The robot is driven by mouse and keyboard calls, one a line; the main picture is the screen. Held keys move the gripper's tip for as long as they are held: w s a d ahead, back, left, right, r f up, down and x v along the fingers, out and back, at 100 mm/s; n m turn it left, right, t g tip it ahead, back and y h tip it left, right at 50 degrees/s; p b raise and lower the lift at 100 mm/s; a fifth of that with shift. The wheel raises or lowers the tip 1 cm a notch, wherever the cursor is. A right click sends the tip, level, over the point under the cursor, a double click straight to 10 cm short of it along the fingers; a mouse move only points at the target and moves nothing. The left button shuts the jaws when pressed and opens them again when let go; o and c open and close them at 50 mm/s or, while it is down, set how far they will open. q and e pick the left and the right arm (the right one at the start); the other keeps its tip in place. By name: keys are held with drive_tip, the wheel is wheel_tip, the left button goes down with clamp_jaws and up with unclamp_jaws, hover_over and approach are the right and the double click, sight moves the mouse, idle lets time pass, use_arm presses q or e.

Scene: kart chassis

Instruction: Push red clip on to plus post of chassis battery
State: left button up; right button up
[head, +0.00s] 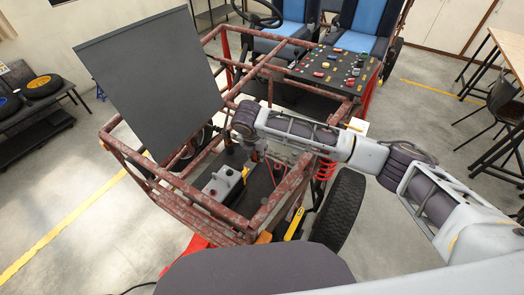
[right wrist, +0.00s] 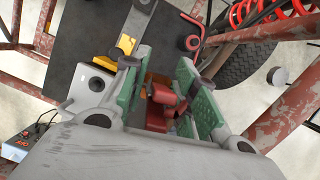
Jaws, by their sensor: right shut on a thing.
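The chassis battery (head: 222,184) is a pale grey box low in the front of the rusty tube frame. In the right wrist view a pale block with a dark round spot (right wrist: 95,84), seemingly part of the battery, lies left of my fingers. My right gripper (right wrist: 163,98) reaches down inside the frame, near the battery's far right side. Its green-padded fingers are shut on the red clip (right wrist: 164,102). The wrist housing hides the lower part of the clip. I cannot make out the plus post or whether the clip touches it. My left gripper is not in view.
A dark grey panel (head: 150,82) stands up at the frame's left. Rusty tubes (head: 282,197) enclose the battery bay. A red spring (head: 325,170) and a tyre (head: 339,207) are at the right. A switch panel (head: 335,70) sits behind.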

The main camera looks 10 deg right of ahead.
drive_tip(key=s+a+n+p, duration=0.1)
drive_tip(key=s+a, duration=0.3)
drive_tip(key=a, duration=0.4)
drive_tip(key=s+a+n+y+p, duration=0.1)
drive_tip(key=s+a, duration=0.3)
drive_tip(key=a, duration=0.5)
drive_tip(key=shift+n, duration=0.9)
drive_tip(key=shift+s, duration=0.1)
drive_tip(key=shift+f, duration=0.1)
idle(0.5)
